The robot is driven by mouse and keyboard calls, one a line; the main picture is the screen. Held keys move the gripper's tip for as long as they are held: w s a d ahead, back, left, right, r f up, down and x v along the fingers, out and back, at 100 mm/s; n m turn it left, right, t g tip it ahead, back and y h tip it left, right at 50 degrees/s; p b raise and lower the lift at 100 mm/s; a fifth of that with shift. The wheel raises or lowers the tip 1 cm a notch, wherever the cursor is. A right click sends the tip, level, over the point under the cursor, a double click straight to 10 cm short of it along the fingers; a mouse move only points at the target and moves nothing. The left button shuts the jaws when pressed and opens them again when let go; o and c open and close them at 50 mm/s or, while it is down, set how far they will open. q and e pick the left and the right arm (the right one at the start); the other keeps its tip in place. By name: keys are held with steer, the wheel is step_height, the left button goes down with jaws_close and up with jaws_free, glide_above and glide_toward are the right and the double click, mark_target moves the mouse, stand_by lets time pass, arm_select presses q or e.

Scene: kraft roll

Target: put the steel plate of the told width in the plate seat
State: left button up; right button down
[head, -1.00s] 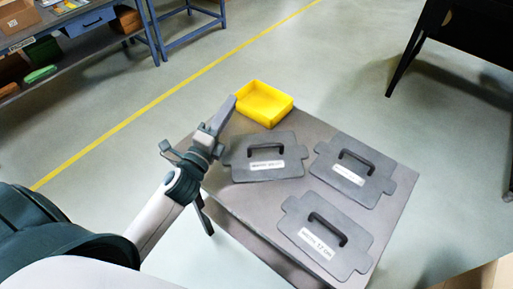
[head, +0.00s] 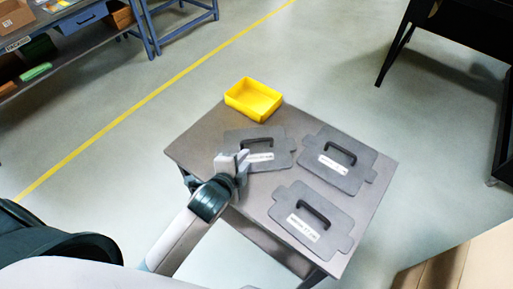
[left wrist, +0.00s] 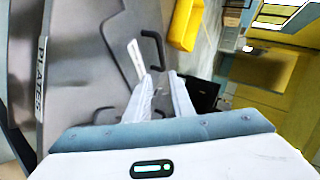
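Three dark grey steel plates with black bar handles and white labels lie flat on a small table: a left plate (head: 280,145), a right plate (head: 345,178) and a front plate (head: 290,212). The label print is too small to read. My left gripper (head: 243,158) is at the left plate and hides part of it. In the left wrist view its fingers (left wrist: 162,78) are apart and empty, with a plate handle (left wrist: 155,48) just beyond the tips. Contact cannot be told. I cannot make out a plate seat. My right gripper is not in view.
A yellow bin (head: 253,99) stands at the table's far corner. The grey table (head: 196,140) has an edge sign reading PLATES (left wrist: 40,75) in the left wrist view. A blue-framed shelf with bins is at upper left, a dark table (head: 465,45) at upper right. Floor lies clear between.

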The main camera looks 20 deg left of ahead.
mark_target(256, 141)
arm_select(q)
steer(key=p+x, duration=0.3)
steer(key=x, duration=0.9)
steer(key=shift+w+a+f+p, duration=0.2)
steer(key=shift+w+p, duration=0.45)
steer(key=shift+w, duration=0.1)
steer(key=x, duration=0.1)
steer(key=p+x, duration=0.1)
steer(key=shift+w+a+f, duration=0.2)
steer(key=shift+w, duration=0.05)
steer(key=shift+w+f, duration=0.35)
steer(key=shift+w, duration=0.05)
jaws_close()
stand_by(1.0)
